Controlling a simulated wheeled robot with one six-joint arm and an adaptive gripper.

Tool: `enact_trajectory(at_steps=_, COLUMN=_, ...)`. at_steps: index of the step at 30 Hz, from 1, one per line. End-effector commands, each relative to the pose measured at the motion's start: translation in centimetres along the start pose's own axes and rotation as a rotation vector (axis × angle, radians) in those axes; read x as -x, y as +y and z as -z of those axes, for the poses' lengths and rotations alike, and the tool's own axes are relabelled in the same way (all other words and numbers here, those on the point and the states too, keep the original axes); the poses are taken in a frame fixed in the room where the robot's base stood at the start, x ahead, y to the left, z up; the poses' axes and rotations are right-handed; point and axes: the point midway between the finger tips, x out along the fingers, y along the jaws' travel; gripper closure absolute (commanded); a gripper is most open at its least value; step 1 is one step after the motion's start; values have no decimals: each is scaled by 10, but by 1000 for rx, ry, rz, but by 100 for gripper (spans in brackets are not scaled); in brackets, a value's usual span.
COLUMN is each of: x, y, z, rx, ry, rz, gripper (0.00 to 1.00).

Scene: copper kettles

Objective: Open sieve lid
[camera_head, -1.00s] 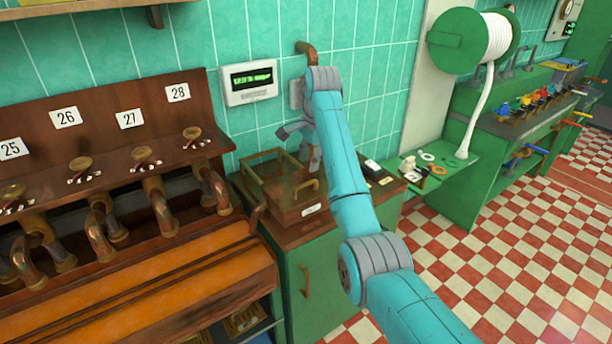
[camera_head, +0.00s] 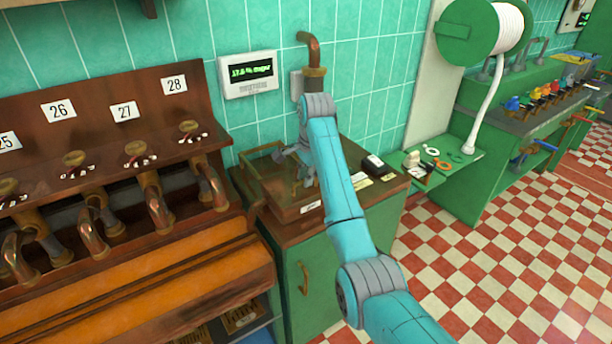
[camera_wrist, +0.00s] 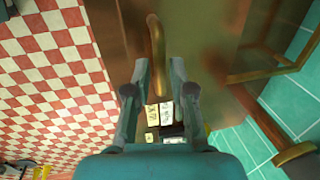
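The sieve, a brown copper box with a greenish rail frame, sits on top of the green cabinet (camera_head: 325,280). Its lid (camera_head: 280,197) looks closed; the lid's brown face also fills the upper middle of the wrist view (camera_wrist: 205,35). A curved brass handle (camera_wrist: 157,45) stands out from it. My gripper (camera_head: 303,172) is down at the lid, hiding the handle in the head view. In the wrist view my gripper (camera_wrist: 158,68) has its fingers apart, with the handle between or just beyond the tips. I cannot tell whether they touch it.
A copper pipe (camera_head: 312,55) comes down the tiled wall behind the sieve. A small dark device (camera_head: 373,165) and labels lie on the cabinet top to the right. Copper taps (camera_head: 160,210) crowd the left. A wall display (camera_head: 250,73) hangs above. Checkered floor (camera_head: 480,270) is open at right.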

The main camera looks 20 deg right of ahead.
Motion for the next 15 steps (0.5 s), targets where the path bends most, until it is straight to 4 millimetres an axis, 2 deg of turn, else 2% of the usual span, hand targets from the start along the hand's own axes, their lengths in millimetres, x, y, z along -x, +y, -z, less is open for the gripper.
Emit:
enact_trajectory(at_steps=2, x=0, y=0, z=0, rx=0, ry=0, rz=0, gripper=100)
enact_trajectory(at_steps=15, x=-1, y=-6, z=0, rx=0, ry=-1, rz=-1, gripper=100)
